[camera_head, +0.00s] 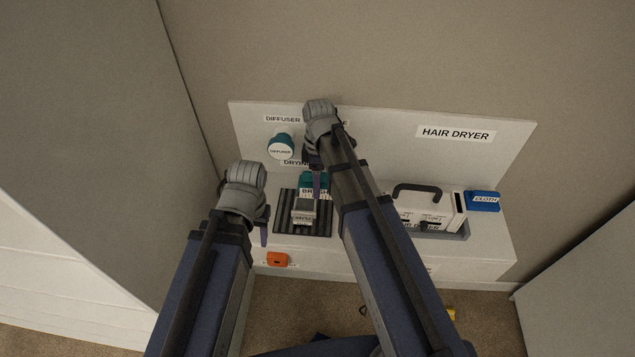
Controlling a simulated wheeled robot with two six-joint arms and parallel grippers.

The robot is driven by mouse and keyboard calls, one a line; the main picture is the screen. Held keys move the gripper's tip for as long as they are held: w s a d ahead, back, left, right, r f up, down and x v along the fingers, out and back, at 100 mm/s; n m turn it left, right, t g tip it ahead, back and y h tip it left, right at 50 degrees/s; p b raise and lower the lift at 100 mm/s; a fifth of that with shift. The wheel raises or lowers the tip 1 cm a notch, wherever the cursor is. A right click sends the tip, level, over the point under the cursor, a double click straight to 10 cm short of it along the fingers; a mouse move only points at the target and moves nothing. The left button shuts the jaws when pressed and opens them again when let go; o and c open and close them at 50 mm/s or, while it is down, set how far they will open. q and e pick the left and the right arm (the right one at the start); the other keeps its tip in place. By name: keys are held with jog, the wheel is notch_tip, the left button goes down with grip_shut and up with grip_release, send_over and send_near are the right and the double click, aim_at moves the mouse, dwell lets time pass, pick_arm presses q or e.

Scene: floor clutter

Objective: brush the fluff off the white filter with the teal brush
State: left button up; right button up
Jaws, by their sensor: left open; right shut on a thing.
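The teal brush (309,179), with a white label, is above the dark ribbed drying mat (285,222). My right gripper (315,180) is shut on the brush from above; its arm covers part of that area. A pale block with a small label, seemingly the white filter (304,213), is just below the brush in the picture, over the mat. Whether brush and filter touch I cannot tell. Fluff is too small to make out. My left gripper (264,228) is open and empty, left of the mat and apart from the filter.
A teal diffuser (282,146) is on the back panel (500,150). An orange item (277,259) is at the shelf's front. Tall grey walls flank both sides.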

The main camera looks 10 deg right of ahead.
pick_arm(q)
jog(key=shift+r, duration=0.55)
pick_arm(e)
jog(key=shift+r, duration=0.55)
jog(key=shift+w, duration=0.1)
notch_tip(320, 180, up, 3)
jog(key=p, duration=0.3)
jog(key=shift+w+d, duration=0.1)
jog(key=shift+w, duration=0.05)
pick_arm(q)
notch_tip(320, 180, up, 3)
